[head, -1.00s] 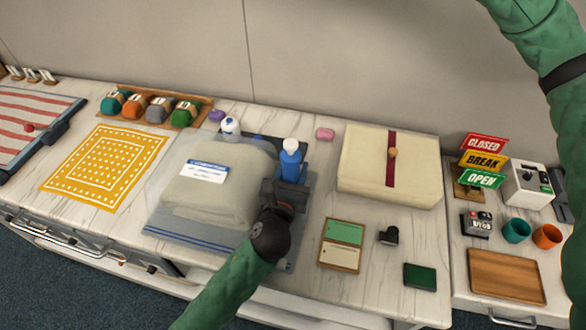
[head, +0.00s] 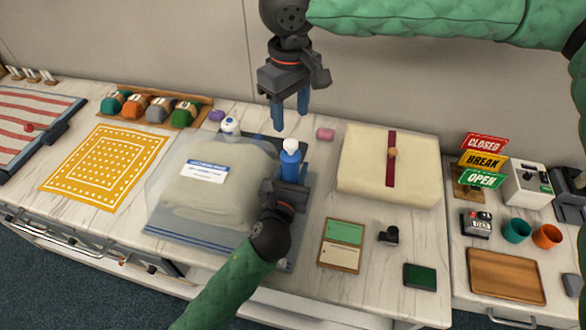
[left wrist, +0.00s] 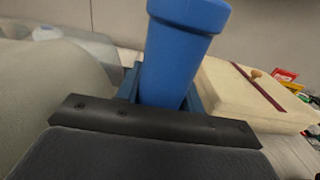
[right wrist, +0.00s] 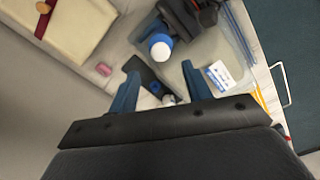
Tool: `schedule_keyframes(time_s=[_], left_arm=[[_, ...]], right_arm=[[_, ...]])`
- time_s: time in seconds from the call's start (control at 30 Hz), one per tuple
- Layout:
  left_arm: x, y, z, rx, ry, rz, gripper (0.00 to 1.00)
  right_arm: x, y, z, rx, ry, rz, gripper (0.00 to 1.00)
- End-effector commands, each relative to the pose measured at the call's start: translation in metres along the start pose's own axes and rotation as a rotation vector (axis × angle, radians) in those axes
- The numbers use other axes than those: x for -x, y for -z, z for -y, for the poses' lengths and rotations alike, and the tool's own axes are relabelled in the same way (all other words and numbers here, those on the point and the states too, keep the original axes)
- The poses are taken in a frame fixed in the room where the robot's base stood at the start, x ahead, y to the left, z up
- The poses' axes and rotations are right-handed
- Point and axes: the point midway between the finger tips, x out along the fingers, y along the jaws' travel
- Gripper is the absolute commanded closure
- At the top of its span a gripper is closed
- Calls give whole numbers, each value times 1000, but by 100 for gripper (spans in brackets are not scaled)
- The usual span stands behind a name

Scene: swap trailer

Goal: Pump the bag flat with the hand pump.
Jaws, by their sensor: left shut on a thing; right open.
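The hand pump (head: 290,165) is a blue cylinder with a white knob on top, standing upright at the right edge of the bag. The clear bag (head: 235,195) lies on the counter, still puffed around a pale folded bulk with a white and blue label. My left gripper (head: 289,184) is shut on the pump's blue body; the body also fills the left wrist view (left wrist: 182,55). My right gripper (head: 290,115) is open and empty, fingers down, above and behind the pump's knob. In the right wrist view the white knob (right wrist: 160,50) lies beyond the open fingers.
A cream box (head: 365,165) with a dark red band stands right of the pump. A dark board (head: 262,143) and a white-and-blue bottle-like item (head: 230,125) lie behind the bag. A green-and-cream tray (head: 342,244) and a yellow patterned cloth (head: 105,165) flank it.

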Motion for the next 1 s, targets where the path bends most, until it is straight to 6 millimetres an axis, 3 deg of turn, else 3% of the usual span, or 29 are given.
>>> schedule_keyframes(time_s=[0.6,1.0], left_arm=[[0,1,0,0,0,-1,93],[0,1,0,0,0,-1,93]], right_arm=[[-71,0,1,2,3,0,51],[-92,1,0,2,1,-2,51]])
